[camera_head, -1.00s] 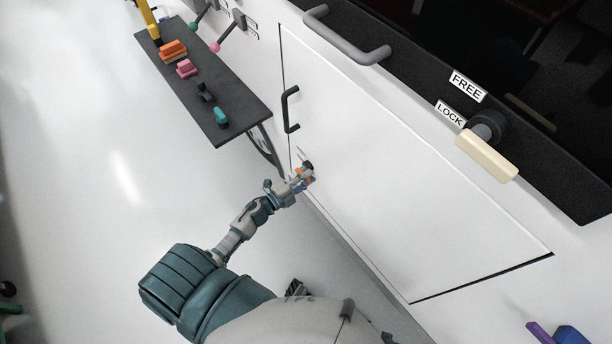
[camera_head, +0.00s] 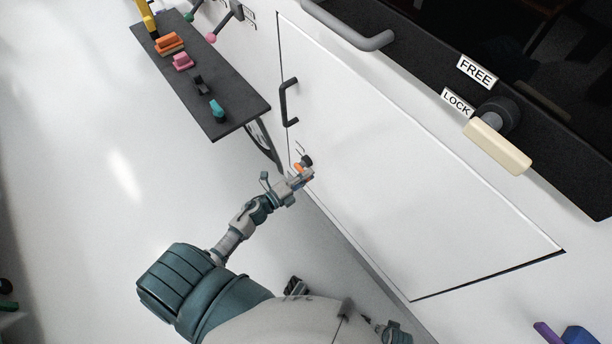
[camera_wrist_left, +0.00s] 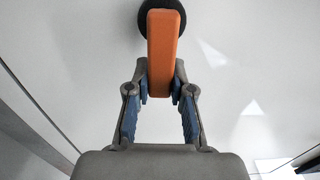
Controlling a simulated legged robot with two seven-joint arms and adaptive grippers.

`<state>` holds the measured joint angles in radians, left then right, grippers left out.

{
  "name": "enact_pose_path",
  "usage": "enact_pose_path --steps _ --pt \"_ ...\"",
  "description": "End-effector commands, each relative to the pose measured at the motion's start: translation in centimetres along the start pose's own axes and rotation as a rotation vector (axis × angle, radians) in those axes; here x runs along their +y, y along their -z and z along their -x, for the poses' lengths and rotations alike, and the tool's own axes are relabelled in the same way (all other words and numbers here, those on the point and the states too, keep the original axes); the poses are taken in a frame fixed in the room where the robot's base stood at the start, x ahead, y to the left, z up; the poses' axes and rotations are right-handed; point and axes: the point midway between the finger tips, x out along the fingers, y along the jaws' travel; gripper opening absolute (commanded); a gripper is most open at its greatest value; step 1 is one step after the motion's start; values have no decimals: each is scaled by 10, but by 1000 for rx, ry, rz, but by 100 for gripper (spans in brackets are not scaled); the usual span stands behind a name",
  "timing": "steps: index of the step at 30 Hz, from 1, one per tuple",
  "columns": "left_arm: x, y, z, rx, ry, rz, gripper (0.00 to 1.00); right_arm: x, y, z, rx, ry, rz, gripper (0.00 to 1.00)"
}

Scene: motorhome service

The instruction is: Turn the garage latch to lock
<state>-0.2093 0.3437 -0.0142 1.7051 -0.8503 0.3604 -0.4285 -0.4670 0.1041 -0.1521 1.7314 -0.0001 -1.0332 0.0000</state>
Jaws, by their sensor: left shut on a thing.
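The garage latch is an orange lever (camera_wrist_left: 162,50) on a round black hub (camera_wrist_left: 161,17), on the white garage door (camera_head: 400,190). In the left wrist view the lever hangs straight down from the hub. My left gripper (camera_wrist_left: 160,92) has its blue-padded fingers closed on either side of the lever's lower end. In the head view my left gripper (camera_head: 299,173) is at the door's lower left corner and partly hides the small orange latch (camera_head: 298,167). Marks by the latch are too small to read. My right gripper is not in view.
A black door handle (camera_head: 284,102) is above the latch. A dark shelf (camera_head: 232,110) with several coloured pieces juts out at left. A cream lever (camera_head: 498,146) with FREE and LOCK labels is at upper right.

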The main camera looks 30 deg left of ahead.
Motion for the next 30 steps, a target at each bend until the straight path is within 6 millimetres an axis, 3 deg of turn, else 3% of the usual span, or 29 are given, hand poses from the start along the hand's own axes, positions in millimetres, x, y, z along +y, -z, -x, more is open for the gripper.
enact_pose_path --steps 5,6,9,20,30 --pt "5 4 1 5 -9 2 0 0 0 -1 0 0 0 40" --pt "6 4 1 5 -9 2 29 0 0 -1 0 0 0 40" --pt "5 3 1 4 -8 2 48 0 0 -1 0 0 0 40" --pt "4 1 7 1 -6 2 48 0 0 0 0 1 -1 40" --pt "5 2 75 1 -9 4 48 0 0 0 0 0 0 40"
